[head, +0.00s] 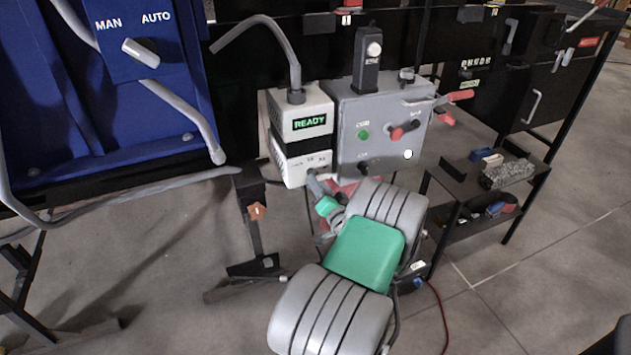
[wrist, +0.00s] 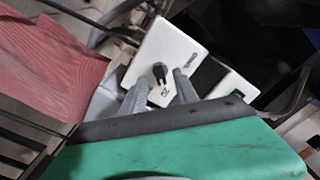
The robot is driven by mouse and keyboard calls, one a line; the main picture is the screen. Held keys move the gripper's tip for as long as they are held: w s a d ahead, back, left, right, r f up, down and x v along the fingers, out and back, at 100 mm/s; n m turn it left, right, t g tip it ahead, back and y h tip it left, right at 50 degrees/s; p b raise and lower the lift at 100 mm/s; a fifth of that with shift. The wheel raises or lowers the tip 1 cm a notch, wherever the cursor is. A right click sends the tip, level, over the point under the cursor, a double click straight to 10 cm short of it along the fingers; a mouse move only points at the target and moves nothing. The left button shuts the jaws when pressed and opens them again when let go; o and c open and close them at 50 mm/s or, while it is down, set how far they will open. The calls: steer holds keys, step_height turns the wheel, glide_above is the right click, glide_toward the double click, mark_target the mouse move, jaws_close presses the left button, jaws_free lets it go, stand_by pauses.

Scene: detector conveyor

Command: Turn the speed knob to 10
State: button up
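A small white control box (head: 302,167) stands below the white box with the lit green READY display (head: 309,123). Its black knob shows in the wrist view (wrist: 160,72) on the white panel, with small dark marks too small to read. I cannot read the knob's setting. My gripper (wrist: 160,86) is open, with its two grey fingers apart in front of the panel, one toward each side of the knob. In the head view my gripper (head: 313,182) is at the lower front of the white box, and the knob is largely hidden there.
A grey control box (head: 384,137) with a green button (head: 364,135), a red-and-black knob and levers stands just right. A blue panel (head: 140,60) marked MAN and AUTO is at the left. A red ribbed surface (wrist: 45,65) lies left in the wrist view. A black shelf (head: 490,205) holds loose items.

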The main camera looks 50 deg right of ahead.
steer(key=x, duration=0.2)
steer(key=shift+w+d, duration=0.2)
steer(key=shift+w, duration=0.1)
steer(key=shift+c, duration=0.6)
jaws_close()
